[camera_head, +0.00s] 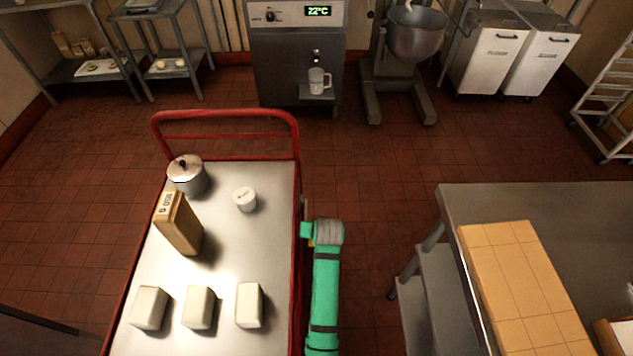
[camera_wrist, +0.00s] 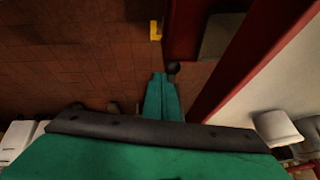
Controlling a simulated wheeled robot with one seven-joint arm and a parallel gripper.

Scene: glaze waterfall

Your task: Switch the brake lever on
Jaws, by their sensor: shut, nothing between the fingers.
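My green arm reaches along the right side of the red-framed cart (camera_head: 228,285), and my gripper (camera_head: 305,230) is beside the cart's right rail. In the wrist view my gripper (camera_wrist: 160,76) has its green fingers together, with nothing between them. A dark round knob (camera_wrist: 173,68) shows just past the fingertips, near the cart's red side; I cannot tell if they touch. A small yellow piece (camera_wrist: 155,30) sticks out farther along that side. I cannot tell for certain which of these belongs to the brake lever, or its position; my arm hides much of that area in the head view.
The cart top holds a metal pot (camera_head: 188,178), a white cup (camera_head: 244,200), a brown carton (camera_head: 179,225) and several pale blocks (camera_head: 249,305). A grey table (camera_head: 560,205) stands to the right, across a gap of open tiled floor (camera_head: 365,200).

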